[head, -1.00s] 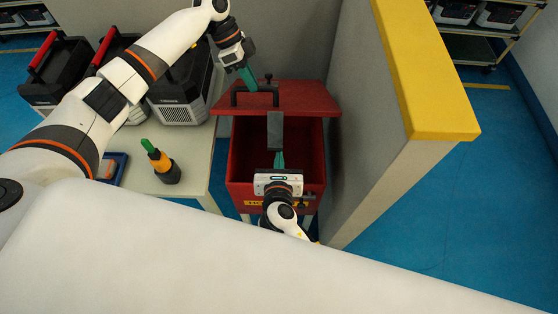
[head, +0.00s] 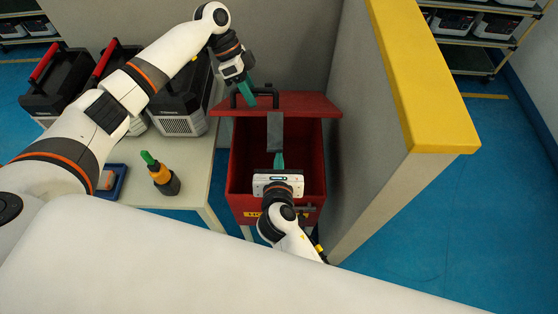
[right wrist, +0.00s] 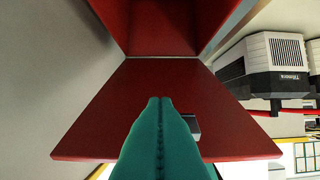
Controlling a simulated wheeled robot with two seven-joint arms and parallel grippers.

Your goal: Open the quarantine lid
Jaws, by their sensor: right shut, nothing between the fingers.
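The red quarantine bin (head: 237,165) stands against the grey partition, its inside visible from above. Its red lid (head: 310,103) is raised at the far side, with a black handle (head: 268,90) on it. My left gripper (head: 249,95) is at the left part of that handle. Whether its teal fingers grip it, I cannot tell. My right gripper (head: 278,160) is over the bin opening, shut and empty, pointing toward the lid. In the right wrist view its teal fingers (right wrist: 158,105) are together in front of the red lid (right wrist: 95,125).
A pale table (head: 205,165) on the left carries black-and-grey cases (head: 182,105), an orange-and-green bottle (head: 162,174) and a blue tray (head: 121,182). The grey partition with a yellow top (head: 425,90) closes off the bin's right side. Blue floor lies beyond it.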

